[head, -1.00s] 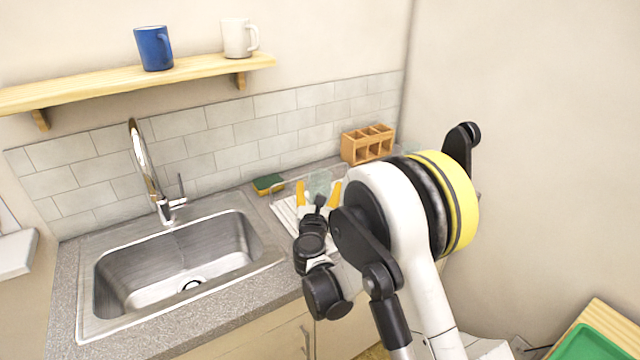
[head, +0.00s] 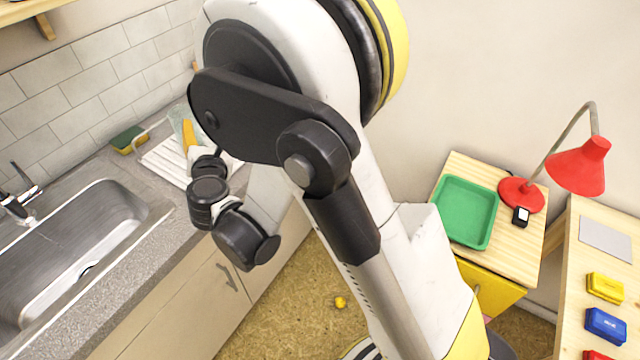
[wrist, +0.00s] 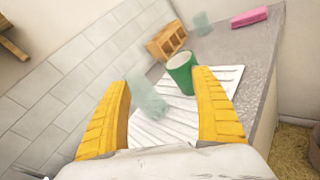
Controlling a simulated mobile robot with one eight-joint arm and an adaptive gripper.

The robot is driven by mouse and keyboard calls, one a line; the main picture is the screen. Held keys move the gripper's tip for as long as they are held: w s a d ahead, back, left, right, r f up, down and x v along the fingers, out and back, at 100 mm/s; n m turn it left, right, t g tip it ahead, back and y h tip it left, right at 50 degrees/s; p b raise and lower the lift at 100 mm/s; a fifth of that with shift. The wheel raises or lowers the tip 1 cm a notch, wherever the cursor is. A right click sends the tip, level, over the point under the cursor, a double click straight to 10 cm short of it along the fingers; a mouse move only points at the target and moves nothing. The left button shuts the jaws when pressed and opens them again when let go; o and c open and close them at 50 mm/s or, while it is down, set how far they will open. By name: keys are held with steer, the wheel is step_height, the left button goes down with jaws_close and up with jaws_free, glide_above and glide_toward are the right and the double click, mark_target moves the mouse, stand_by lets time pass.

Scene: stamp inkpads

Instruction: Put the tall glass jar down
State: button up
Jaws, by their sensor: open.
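The tall glass jar (wrist: 148,100) is pale, see-through and faintly greenish. In the wrist view it is on or just over the white ribbed draining board (wrist: 165,125), between my fingers and nearer the left one, with gaps on both sides. Its base is too faint to tell contact. My gripper (wrist: 162,80) is open, its yellow fingers wide apart. In the head view one yellow finger of my gripper (head: 189,136) shows above the draining board, beside a faint glass shape (head: 176,120); my arm hides the rest.
A green cup (wrist: 181,72) stands just beyond the jar. A wooden rack (wrist: 166,42), another clear glass (wrist: 202,24) and a pink block (wrist: 249,17) are farther back. The sink (head: 80,250) and sponge (head: 129,139) lie left; a green tray (head: 466,212) and red lamp (head: 580,165) right.

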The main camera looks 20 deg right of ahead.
steer(key=s+d+r+m+g+h, duration=0.1)
steer(key=s+d+r+m+g, duration=0.15)
steer(key=s+d+m, duration=0.35)
steer(key=s+d+r+m+g, duration=0.2)
steer(key=s+d+m+g, duration=0.15)
steer(key=d+m, duration=0.5)
steer(key=s+d+f+m+g+y, duration=0.2)
steer(key=s+m+g+y, duration=0.1)
steer(key=s+m, duration=1.2)
steer(key=s, duration=0.5)
steer(key=shift+s+y, duration=0.3)
steer(key=shift+s, duration=0.1)
